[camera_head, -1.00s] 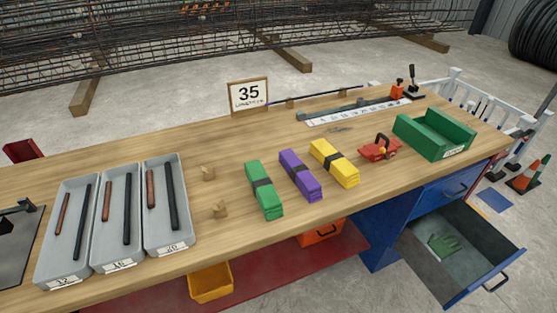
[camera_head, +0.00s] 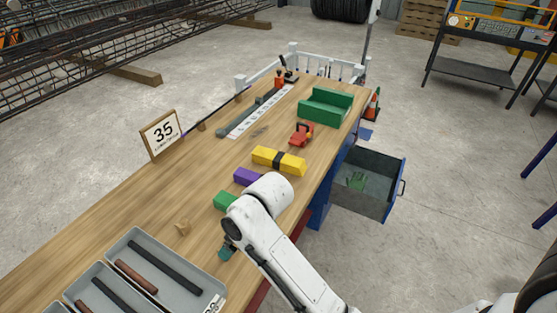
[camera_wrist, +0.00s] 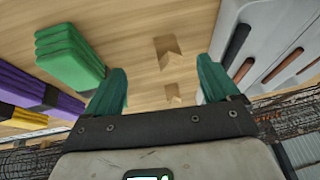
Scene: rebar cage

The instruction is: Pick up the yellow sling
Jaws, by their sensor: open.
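The yellow sling (camera_head: 279,160) is a folded bundle with a black band. It lies on the wooden workbench, between the purple sling (camera_head: 246,177) and the red clamp-like tool. In the wrist view a part of the yellow sling (camera_wrist: 22,118) shows at the left edge. In the head view my white arm covers part of the purple and green (camera_head: 224,201) slings. The gripper itself is mostly hidden there.
A red tool (camera_head: 302,134) and a green open box (camera_head: 327,106) stand beyond the yellow sling. Grey trays (camera_head: 165,275) with bars are at the near left. Small wooden blocks (camera_head: 182,229) and a "35" sign (camera_head: 161,134) stand on the bench. An open drawer (camera_head: 366,183) juts out at right.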

